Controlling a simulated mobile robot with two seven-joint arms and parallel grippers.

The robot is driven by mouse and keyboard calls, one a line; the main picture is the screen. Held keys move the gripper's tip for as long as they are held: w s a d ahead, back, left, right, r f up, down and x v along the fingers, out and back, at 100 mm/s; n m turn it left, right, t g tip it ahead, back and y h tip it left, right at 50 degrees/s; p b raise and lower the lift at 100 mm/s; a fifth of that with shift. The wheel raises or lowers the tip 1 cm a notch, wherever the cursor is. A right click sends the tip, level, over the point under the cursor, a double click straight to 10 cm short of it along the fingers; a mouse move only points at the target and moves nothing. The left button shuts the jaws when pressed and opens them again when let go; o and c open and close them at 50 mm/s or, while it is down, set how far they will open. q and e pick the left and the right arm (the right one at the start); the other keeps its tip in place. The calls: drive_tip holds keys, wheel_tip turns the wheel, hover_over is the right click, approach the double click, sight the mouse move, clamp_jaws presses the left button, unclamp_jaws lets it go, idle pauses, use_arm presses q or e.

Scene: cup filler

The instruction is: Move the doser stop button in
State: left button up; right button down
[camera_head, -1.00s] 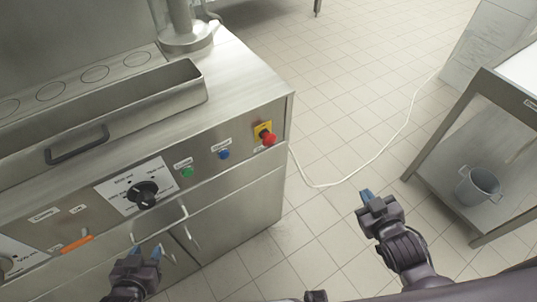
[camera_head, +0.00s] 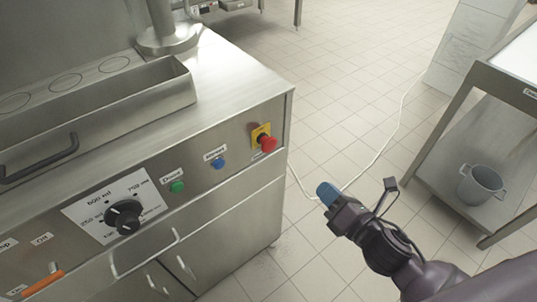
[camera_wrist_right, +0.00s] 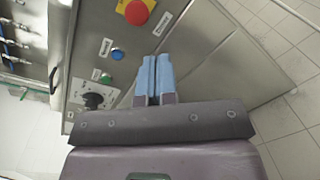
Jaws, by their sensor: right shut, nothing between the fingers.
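The doser's front panel carries a red mushroom stop button (camera_head: 267,143) on a yellow plate (camera_head: 259,131), near the panel's right end. The stop button also shows at the top of the right wrist view (camera_wrist_right: 136,12). My right gripper (camera_head: 327,193) is shut and empty, to the right of and below the stop button, apart from it. In the wrist view its blue fingertips (camera_wrist_right: 155,62) lie together, below and right of the button. My left gripper is out of view. Whether the button is pressed in or out cannot be told.
Left of the stop button are a blue button (camera_head: 217,163), a green button (camera_head: 177,187) and a black dial (camera_head: 124,217). A white cable (camera_head: 371,166) lies on the floor. A shelf table with a grey pot (camera_head: 481,184) stands at the right.

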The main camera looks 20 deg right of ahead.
sight(271, 147)
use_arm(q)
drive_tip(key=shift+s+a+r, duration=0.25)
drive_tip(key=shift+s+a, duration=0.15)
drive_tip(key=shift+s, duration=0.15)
use_arm(e)
drive_tip(key=n, duration=0.3)
drive_tip(key=a+r+n+y, duration=0.1)
drive_tip(key=n, duration=0.2)
drive_tip(key=a+n, duration=0.1)
drive_tip(key=n, duration=0.3)
drive_tip(key=shift+s+a+r, duration=0.1)
drive_tip(key=shift+s+r, duration=0.15)
drive_tip(key=shift+r, duration=0.15)
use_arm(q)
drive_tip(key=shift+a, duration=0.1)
use_arm(e)
drive_tip(key=x, duration=0.6)
drive_tip(key=b+x, duration=0.1)
drive_tip(key=x, duration=0.6)
drive_tip(key=shift+w+a+r, duration=0.2)
drive_tip(key=shift+w, duration=0.1)
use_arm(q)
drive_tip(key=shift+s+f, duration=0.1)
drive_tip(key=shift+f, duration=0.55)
use_arm(e)
drive_tip(key=shift+w, duration=0.15)
